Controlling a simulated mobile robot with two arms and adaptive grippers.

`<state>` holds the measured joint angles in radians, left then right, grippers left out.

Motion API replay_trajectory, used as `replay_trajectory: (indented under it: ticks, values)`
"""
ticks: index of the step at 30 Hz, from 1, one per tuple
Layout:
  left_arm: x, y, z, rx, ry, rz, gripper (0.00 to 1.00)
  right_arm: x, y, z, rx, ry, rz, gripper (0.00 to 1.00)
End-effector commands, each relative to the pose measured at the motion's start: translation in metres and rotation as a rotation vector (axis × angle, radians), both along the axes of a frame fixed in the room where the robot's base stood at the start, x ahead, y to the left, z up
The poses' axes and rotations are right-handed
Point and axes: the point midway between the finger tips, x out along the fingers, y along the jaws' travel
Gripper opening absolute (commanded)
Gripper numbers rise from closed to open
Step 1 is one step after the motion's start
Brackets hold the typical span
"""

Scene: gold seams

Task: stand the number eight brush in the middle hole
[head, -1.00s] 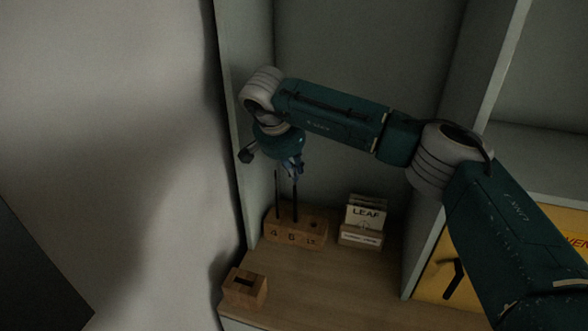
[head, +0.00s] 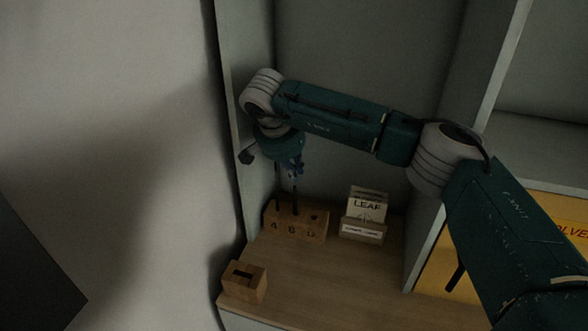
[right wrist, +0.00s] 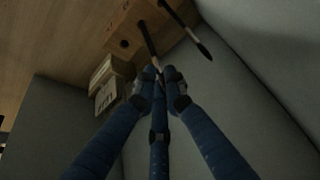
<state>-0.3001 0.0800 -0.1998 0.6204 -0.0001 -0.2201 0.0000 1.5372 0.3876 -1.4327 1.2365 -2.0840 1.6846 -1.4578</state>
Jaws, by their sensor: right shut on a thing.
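The wooden brush block (head: 310,236), marked 4, 8 and 12, stands at the back left of the shelf. My right gripper (head: 294,172) hangs above it, shut on the number eight brush (head: 295,200), a dark thin stick held upright. Its lower end meets the block at the middle hole, above the 8; how deep it sits is hidden. The right wrist view also shows the fingers (right wrist: 160,78) around this brush (right wrist: 149,39). Another dark brush (head: 277,190) stands in the hole by the 4. The hole by the 12 (right wrist: 124,43) is empty. My left gripper is not in view.
A card holder (head: 362,232) with a LEAF card stands right of the block. A small slotted wooden block (head: 244,281) sits at the front left shelf edge. The cabinet side wall (head: 252,190) is close on the left. The middle of the shelf (head: 330,280) is clear.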

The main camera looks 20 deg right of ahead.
Motion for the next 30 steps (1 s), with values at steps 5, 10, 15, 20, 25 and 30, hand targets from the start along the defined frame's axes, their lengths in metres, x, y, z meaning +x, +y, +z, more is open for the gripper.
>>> replay_trajectory:
  ticks: [5,10,15,20,25,30]
  values:
    - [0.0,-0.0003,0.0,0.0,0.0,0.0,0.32,0.0001,-0.0001,0.0002,0.0,0.0,0.0,0.0]
    - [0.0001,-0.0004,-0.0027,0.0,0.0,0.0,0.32,0.0002,0.0001,-0.0034,0.0,0.0,0.0,0.0]
    - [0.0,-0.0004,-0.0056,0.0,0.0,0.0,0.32,0.0003,0.0005,-0.0074,0.0,-0.001,-0.001,0.0]
    - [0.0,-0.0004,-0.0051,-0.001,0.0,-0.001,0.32,0.0004,0.0007,-0.0071,0.001,-0.001,0.0,0.0]
    - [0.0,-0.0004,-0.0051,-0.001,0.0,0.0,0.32,0.0003,0.0008,-0.0071,0.001,-0.001,0.0,0.26]
    - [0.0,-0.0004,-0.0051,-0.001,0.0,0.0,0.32,0.0004,0.0008,-0.0072,0.001,-0.001,0.0,0.32]
